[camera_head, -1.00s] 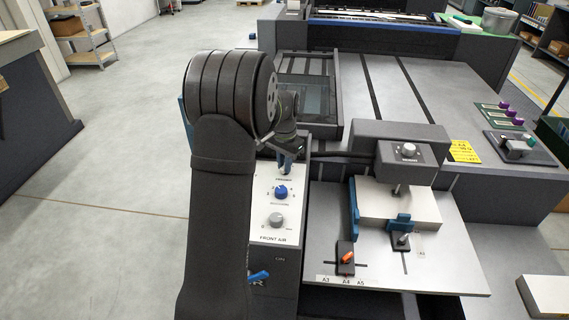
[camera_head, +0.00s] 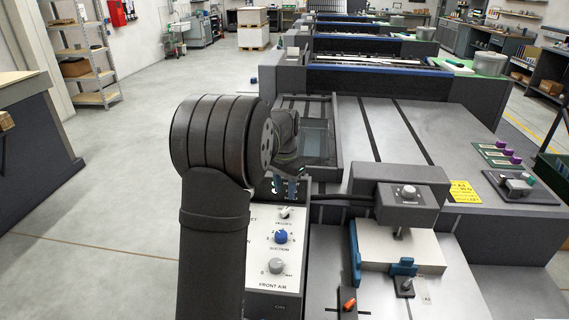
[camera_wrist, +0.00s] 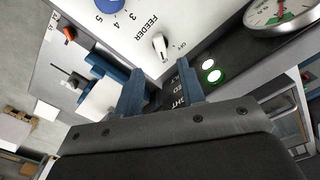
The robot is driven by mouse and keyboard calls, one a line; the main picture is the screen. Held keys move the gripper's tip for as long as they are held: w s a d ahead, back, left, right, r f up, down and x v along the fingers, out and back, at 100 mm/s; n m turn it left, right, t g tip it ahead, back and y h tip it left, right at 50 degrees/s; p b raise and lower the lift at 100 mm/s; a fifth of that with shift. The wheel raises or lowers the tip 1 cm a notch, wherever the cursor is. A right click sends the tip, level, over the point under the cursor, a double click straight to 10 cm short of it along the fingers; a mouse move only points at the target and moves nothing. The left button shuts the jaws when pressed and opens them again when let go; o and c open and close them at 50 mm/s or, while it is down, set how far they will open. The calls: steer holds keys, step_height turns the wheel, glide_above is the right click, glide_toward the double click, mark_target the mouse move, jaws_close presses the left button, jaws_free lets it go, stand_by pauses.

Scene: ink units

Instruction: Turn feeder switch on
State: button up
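The feeder switch (camera_wrist: 161,46) is a small white lever on the white panel, between the word FEEDER and a small label that appears to read ON. In the head view the feeder switch (camera_head: 286,212) sits above the blue suction knob (camera_head: 281,236), its handle slanted. My gripper (camera_wrist: 162,86) has two blue fingers, apart with nothing between them. They are off the switch, over the dark strip beside the panel. In the head view my gripper (camera_head: 287,186) is just beyond the switch.
A grey front air knob (camera_head: 276,265) is lower on the panel. In the wrist view, a round gauge (camera_wrist: 278,14) and a bright green lamp (camera_wrist: 214,76) sit on the dark strip. A paper stack (camera_head: 400,247) with blue guides stands to the right.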

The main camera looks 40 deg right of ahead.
mark_target(284, 210)
step_height(284, 210, up, 10)
stand_by(0.3)
steer(key=shift+f, duration=0.1)
stand_by(0.3)
step_height(284, 210, down, 17)
steer(key=shift+f, duration=0.2)
stand_by(0.4)
steer(key=shift+r, duration=0.1)
